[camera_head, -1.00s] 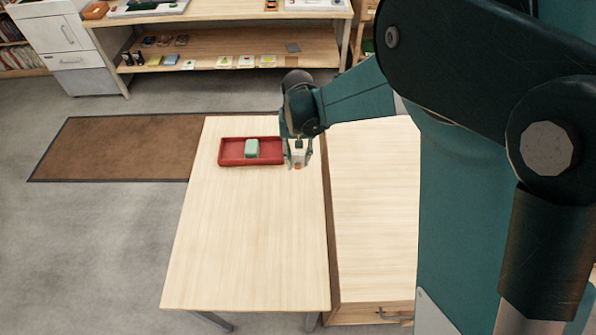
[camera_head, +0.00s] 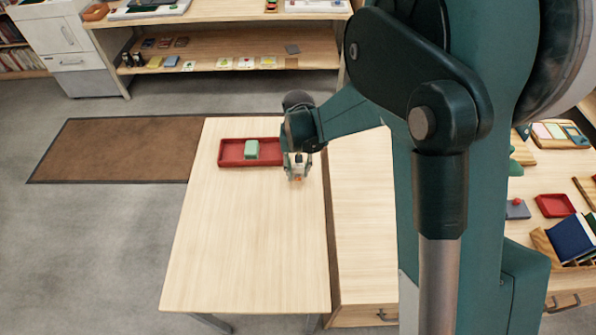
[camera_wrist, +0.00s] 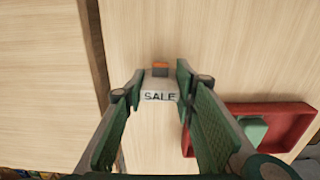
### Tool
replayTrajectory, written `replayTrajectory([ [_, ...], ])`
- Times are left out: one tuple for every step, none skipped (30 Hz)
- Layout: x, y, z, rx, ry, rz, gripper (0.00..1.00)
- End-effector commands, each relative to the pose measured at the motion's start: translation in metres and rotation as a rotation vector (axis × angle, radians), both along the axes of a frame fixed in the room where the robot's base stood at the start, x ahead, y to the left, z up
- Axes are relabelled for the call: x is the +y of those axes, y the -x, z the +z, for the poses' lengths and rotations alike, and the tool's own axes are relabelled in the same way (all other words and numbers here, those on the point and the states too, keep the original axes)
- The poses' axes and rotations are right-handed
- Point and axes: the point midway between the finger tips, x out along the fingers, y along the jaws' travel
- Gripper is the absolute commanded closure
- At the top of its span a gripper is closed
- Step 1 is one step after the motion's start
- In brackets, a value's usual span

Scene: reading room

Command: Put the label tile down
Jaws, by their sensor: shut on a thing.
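My gripper (camera_head: 297,172) hangs low over the pale wooden table (camera_head: 245,245), near its right edge, just right of the red tray. In the wrist view my gripper (camera_wrist: 157,88) is shut on the label tile (camera_wrist: 160,87), a whitish piece lettered "SALE" with an orange part at its far end. The fingers hold it at its two sides. I cannot tell whether the tile touches the table. The head view shows the tile only as a small, partly hidden patch between the fingers.
A red tray (camera_head: 229,154) holds a pale green block (camera_head: 252,150) close beside my gripper. The table's front is bare. A wooden cabinet top (camera_head: 362,235) adjoins on the right, beyond a dark gap. Shelves with small items stand at the back.

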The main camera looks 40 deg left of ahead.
Motion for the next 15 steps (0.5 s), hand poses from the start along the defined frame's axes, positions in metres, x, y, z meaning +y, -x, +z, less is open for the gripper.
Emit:
replayTrajectory([
  [-0.0001,0.0001,-0.0032,0.000,0.000,0.000,0.85],
  [-0.0001,0.0001,-0.0042,0.000,0.000,0.000,0.85],
  [-0.0004,0.0002,-0.0049,0.000,0.000,0.000,0.85],
  [-0.0004,0.0002,-0.0050,0.000,0.000,0.000,0.85],
  [-0.0004,0.0002,-0.0049,0.000,0.000,0.000,0.85],
  [-0.0004,0.0002,-0.0048,0.000,0.000,0.000,0.85],
  [-0.0004,0.0002,-0.0048,0.000,0.000,0.000,0.85],
  [-0.0004,0.0002,-0.0047,0.000,0.000,0.000,0.85],
  [-0.0004,0.0002,-0.0047,0.000,0.000,0.000,0.85],
  [-0.0004,0.0002,-0.0047,0.000,0.000,0.000,0.85],
  [-0.0004,0.0002,-0.0049,0.000,0.000,0.000,0.85],
  [-0.0004,0.0002,-0.0057,0.000,0.000,0.000,0.85],
  [-0.0004,0.0002,-0.0064,0.000,0.000,0.000,0.85],
  [-0.0004,0.0002,-0.0073,0.000,0.000,0.000,0.85],
  [-0.0004,0.0002,-0.0083,0.000,0.000,0.000,0.85],
])
